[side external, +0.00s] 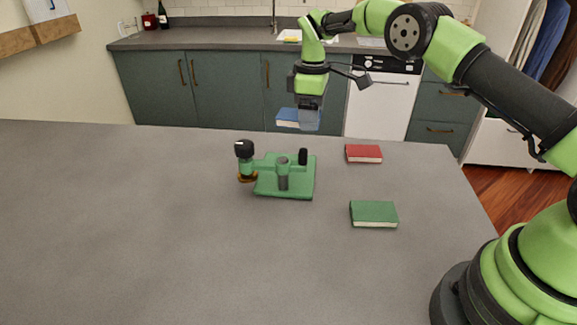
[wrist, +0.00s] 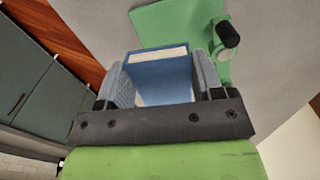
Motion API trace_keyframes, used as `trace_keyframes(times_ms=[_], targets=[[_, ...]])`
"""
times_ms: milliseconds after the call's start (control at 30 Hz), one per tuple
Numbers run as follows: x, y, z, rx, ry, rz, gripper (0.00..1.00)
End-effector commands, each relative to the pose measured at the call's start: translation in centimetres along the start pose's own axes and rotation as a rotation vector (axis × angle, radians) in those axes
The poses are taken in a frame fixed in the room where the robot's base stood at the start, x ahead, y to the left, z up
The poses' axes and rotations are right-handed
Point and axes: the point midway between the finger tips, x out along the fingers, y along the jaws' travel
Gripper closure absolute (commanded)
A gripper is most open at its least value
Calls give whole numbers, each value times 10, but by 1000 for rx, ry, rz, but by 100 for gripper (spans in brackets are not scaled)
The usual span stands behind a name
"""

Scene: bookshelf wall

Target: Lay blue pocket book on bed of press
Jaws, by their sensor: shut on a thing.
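The blue pocket book (side external: 287,117) is held in my gripper (side external: 308,122), above the table's far edge and behind the press in the side view. In the wrist view the blue book (wrist: 163,80) sits between the two grey fingers of my gripper (wrist: 160,82), its pale page edges showing. The green press (side external: 300,181) stands on the grey table, with a flat bed, a dark post and a black-topped column at its left. In the wrist view the press's green bed (wrist: 165,24) shows beyond the book, and a black-tipped post is at its right.
A red book (side external: 363,153) lies on the table to the right of the press. A green book (side external: 374,214) lies nearer, front right. The left and front of the grey table (side external: 130,230) are clear. Cabinets and a counter stand behind.

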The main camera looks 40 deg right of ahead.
Motion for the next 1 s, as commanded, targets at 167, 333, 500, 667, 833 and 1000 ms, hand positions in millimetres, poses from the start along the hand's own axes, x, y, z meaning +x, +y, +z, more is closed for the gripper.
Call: trace_keyframes(times_ms=[167,333,500,667,833,1000], targets=[[11,-3,-16,-83,7,0,67],[22,-6,-21,-114,9,-1,67],[55,-6,-21,-116,9,-3,67],[72,-6,-22,-115,11,0,67],[95,-6,-22,-114,12,0,67],[111,-6,-22,-113,12,1,67]])
